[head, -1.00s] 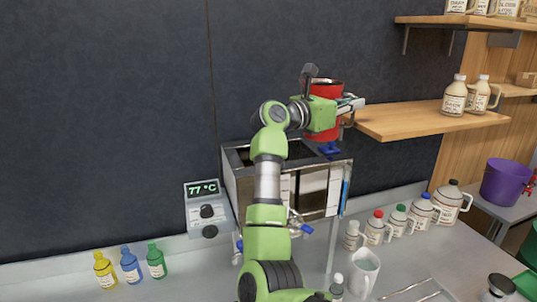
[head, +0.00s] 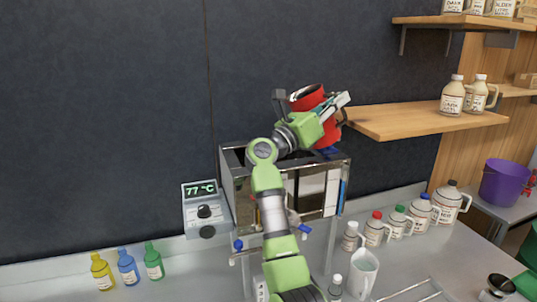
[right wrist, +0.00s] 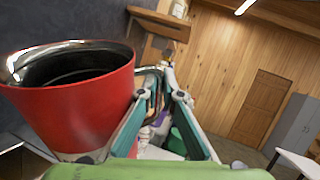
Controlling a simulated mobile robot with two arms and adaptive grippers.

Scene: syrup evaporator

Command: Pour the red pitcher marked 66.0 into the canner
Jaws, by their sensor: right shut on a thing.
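The red pitcher (head: 307,99) is held above the right part of the canner, its mouth tipped toward the left. In the right wrist view the pitcher (right wrist: 85,100) fills the left side; its steel rim and dark inside show, but no 66.0 marking is readable and no stream is seen. My right gripper (head: 338,108) is shut on the pitcher at its handle side; its fingers (right wrist: 158,118) also show in the right wrist view. The canner (head: 234,183) is a steel open-topped box on legs, partly hidden by my right arm. My left gripper is not in view.
A controller (head: 205,211) reading 77 °C stands left of the canner. A wooden shelf (head: 400,122) is close to the right of the pitcher. Yellow, blue and green bottles (head: 128,267) stand at the front left. A white pitcher (head: 362,275) and several jugs stand at right.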

